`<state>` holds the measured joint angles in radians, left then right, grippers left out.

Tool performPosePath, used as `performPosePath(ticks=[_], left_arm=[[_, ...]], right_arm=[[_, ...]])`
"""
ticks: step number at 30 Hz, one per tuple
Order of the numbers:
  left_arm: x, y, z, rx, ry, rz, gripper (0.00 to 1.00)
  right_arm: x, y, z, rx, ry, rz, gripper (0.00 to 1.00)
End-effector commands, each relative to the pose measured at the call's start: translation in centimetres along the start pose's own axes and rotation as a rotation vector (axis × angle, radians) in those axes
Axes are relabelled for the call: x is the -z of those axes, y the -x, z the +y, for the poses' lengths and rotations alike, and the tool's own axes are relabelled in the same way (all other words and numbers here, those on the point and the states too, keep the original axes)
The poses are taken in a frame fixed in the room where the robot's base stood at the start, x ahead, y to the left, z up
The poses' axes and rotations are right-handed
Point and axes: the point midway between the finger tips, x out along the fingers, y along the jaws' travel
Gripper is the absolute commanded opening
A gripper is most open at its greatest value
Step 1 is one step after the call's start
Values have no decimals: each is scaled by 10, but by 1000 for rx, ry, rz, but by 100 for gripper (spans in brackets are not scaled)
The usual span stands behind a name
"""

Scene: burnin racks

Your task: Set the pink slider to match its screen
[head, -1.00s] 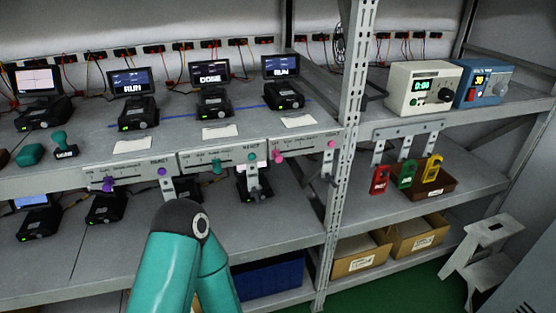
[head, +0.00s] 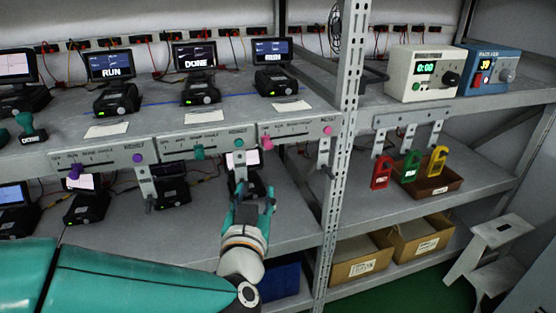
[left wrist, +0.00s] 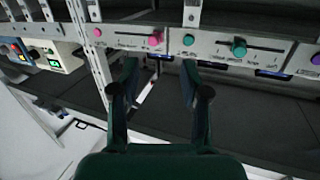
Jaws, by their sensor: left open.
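The pink slider's knob (head: 267,142) sits at the left end of its slot on the right-hand grey panel (head: 297,133). A round pink button (head: 328,130) is at the panel's right end. The screen above it (head: 272,50) appears to read RUN; the panel labels are too small to read. My left gripper (head: 254,195) is open and empty, below and in front of the panel, apart from the knob. The left wrist view shows the panel the other way round, with the pink knob (left wrist: 155,39) beyond the open fingertips (left wrist: 160,68). My right gripper is not in view.
Teal (head: 198,152) and purple (head: 75,171) slider knobs are on panels to the left. A bracket (head: 240,170) hangs by the teal panel's right end. A rack post (head: 345,130) stands right of the pink panel.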

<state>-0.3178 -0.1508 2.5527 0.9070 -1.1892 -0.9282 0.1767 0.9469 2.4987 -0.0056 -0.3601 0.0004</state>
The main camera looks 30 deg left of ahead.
Motion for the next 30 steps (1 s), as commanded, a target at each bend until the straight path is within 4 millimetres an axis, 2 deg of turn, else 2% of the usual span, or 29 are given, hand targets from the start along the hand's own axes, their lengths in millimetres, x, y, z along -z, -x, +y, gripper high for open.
performPosePath(ticks=[1, 5, 11, 15, 18, 30], left_arm=[[6, 6, -1, -12, 30, 30, 46], [17, 14, 2, -35, 62, 65, 46], [22, 1, 5, -38, 55, 63, 46], [22, -17, 4, -38, 54, 58, 46], [20, -40, 5, -36, 59, 62, 46], [26, -123, 9, -38, 59, 62, 46]], right_arm=[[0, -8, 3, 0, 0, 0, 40], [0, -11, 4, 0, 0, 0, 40], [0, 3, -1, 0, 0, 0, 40], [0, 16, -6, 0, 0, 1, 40], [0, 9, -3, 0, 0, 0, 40], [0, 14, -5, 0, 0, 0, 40]])
